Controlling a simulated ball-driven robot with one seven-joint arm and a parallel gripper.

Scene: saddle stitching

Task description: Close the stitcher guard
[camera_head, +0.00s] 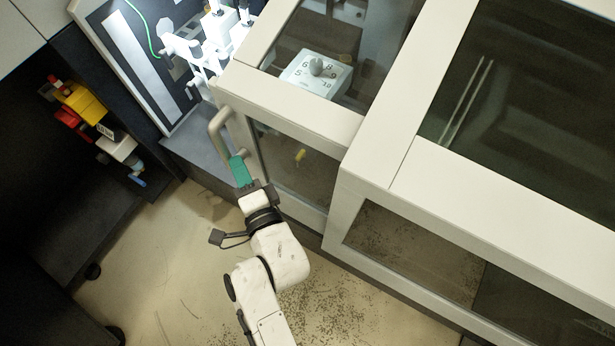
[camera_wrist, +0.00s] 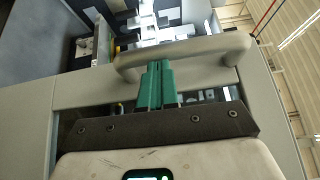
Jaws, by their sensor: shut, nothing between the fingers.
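The stitcher guard is a pale frame with dark glass panes (camera_head: 290,108). It carries a rounded grey handle (camera_head: 217,122) on its left end. Lit stitcher machinery (camera_head: 210,45) shows uncovered to the left of that end. My gripper (camera_head: 238,168), with green fingers, is shut and empty at the lower part of the handle. In the wrist view the handle bar (camera_wrist: 195,50) crosses just beyond the shut green fingertips (camera_wrist: 157,66), which overlap its near edge. Whether they touch it I cannot tell.
A white dial box (camera_head: 316,72) shows through the guard's top pane. A second, larger glazed housing (camera_head: 480,215) stands to the right. A dark shelf with yellow and red items (camera_head: 80,103) is at the left. Bare scuffed floor (camera_head: 150,260) lies below.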

